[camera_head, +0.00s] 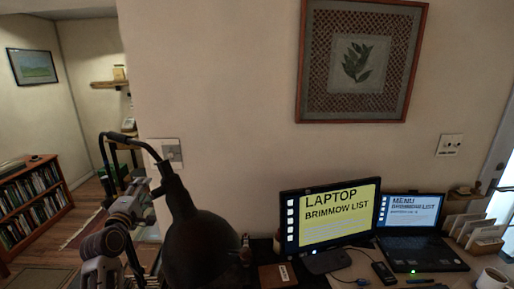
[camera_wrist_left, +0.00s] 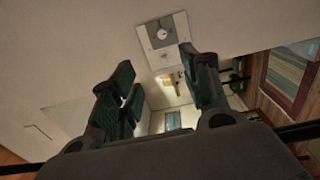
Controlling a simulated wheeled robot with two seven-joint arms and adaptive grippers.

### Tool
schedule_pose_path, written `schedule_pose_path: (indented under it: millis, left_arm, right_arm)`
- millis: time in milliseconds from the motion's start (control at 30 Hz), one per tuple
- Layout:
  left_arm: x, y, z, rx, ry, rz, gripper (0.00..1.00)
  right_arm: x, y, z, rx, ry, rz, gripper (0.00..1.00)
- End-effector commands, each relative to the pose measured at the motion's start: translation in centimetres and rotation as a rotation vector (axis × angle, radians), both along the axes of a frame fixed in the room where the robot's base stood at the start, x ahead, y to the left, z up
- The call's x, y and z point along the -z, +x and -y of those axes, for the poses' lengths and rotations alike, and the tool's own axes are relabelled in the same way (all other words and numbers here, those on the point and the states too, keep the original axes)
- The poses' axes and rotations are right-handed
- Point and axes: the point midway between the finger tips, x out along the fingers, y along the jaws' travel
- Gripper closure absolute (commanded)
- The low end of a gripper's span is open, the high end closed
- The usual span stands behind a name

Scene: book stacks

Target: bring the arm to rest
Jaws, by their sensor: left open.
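My left arm rises at the lower left of the head view. Its left gripper (camera_head: 146,187) is small there and partly mixed with the dark shapes behind it. In the left wrist view the left gripper (camera_wrist_left: 152,85) is open, with its two dark fingers well apart and nothing between them. It is raised, with a light switch plate (camera_wrist_left: 162,35) on the wall beyond the fingers. The switch plate also shows in the head view (camera_head: 171,150). My right gripper is not in view.
A black lamp-like shape (camera_head: 200,248) stands close right of my arm. A monitor (camera_head: 335,220), a laptop (camera_head: 413,222) and a mug (camera_head: 493,280) stand on the desk at the right. A bookcase (camera_head: 32,203) stands at the far left. The wall above the monitor holds a framed picture (camera_head: 361,60).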

Motion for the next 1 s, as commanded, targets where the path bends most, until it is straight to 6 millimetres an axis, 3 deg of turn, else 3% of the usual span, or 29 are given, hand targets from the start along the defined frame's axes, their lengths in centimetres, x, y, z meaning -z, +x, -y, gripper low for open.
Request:
schedule_pose_path:
  millis: [567, 767, 1000]
  left_arm:
    - [3.3, -1.2, 1.9, 0.039, 0.139, -0.106, 0.53]
    - [6.1, -2.5, 3.5, 0.076, 0.255, -0.192, 0.53]
    - [11.7, -5.8, 6.4, 0.173, 0.483, -0.359, 0.53]
  right_arm:
    - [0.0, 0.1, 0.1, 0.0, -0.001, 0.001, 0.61]
    - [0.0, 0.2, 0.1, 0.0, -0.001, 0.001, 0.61]
    - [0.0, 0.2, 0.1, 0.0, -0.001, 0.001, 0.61]
